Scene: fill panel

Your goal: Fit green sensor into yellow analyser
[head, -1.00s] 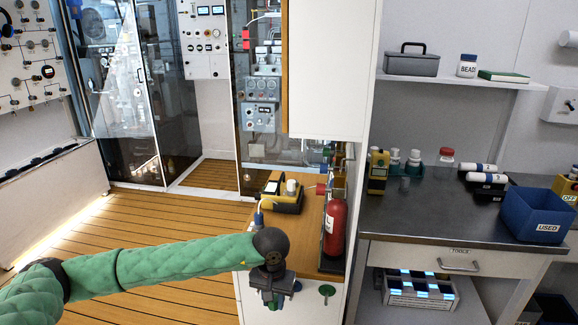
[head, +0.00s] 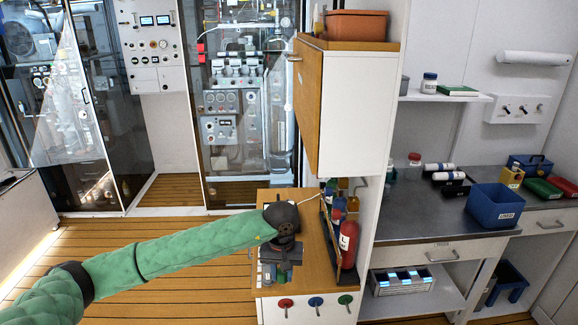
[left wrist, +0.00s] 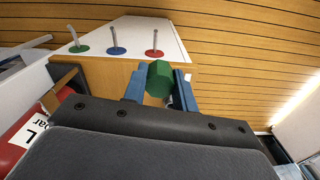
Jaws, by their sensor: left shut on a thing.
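My left gripper (left wrist: 160,88) has its blue fingers shut on the green sensor (left wrist: 160,76), a green six-sided piece that sticks out past the fingertips in the left wrist view. In the head view the left gripper (head: 276,274) points down over the front part of the wooden-topped bench (head: 305,265). The sensor is hard to make out there. My right gripper is not in view.
A red cylinder (head: 348,244) stands in a rack at the bench's right side. The bench's white front carries red (head: 285,303), blue (head: 316,301) and green (head: 345,299) discs. A wall cabinet (head: 345,105) hangs above. A blue bin (head: 495,207) stands on the counter at right.

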